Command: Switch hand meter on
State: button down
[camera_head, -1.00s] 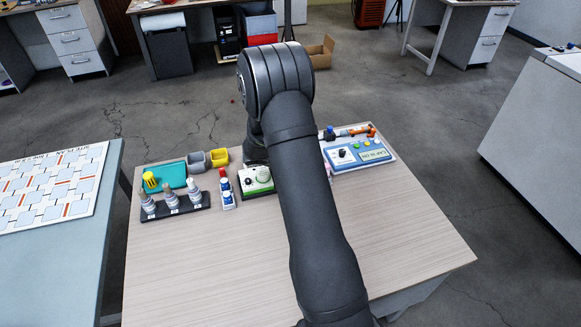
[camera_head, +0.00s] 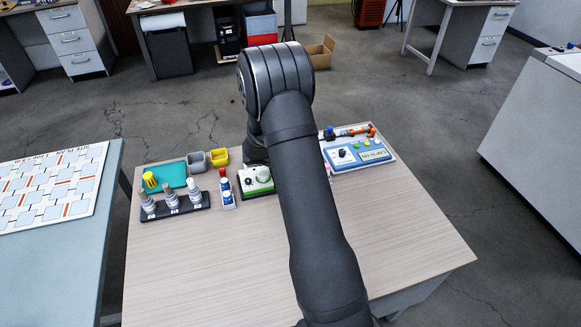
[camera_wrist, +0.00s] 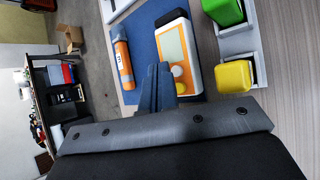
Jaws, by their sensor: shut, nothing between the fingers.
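The hand meter (camera_wrist: 180,48) shows in the wrist view as an orange and white body with a pale screen and round buttons below it. It lies on a blue mat (camera_wrist: 143,45). My gripper (camera_wrist: 157,70) is shut and empty. Its fingertips are beside the lower left part of the meter, close to the buttons, and partly cover that edge. I cannot tell whether they touch it. In the head view I cannot make out the meter, and my arm hides the fingers.
An orange tube (camera_wrist: 123,62) lies left of the meter. Green (camera_wrist: 224,10) and yellow (camera_wrist: 233,77) blocks stand at the right. In the head view, a blue panel with a knob (camera_head: 358,153) is right of my arm; a bottle rack (camera_head: 175,207) is left. The table front (camera_head: 200,275) is clear.

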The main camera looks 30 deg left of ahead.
jog(key=shift+f, duration=0.15)
jog(key=shift+f, duration=0.3)
jog(key=shift+f, duration=0.4)
dwell(0.6)
jog(key=shift+r, duration=0.85)
jog(key=shift+r, duration=2.5)
jog(key=shift+f, duration=0.15)
jog(key=shift+r, duration=2.05)
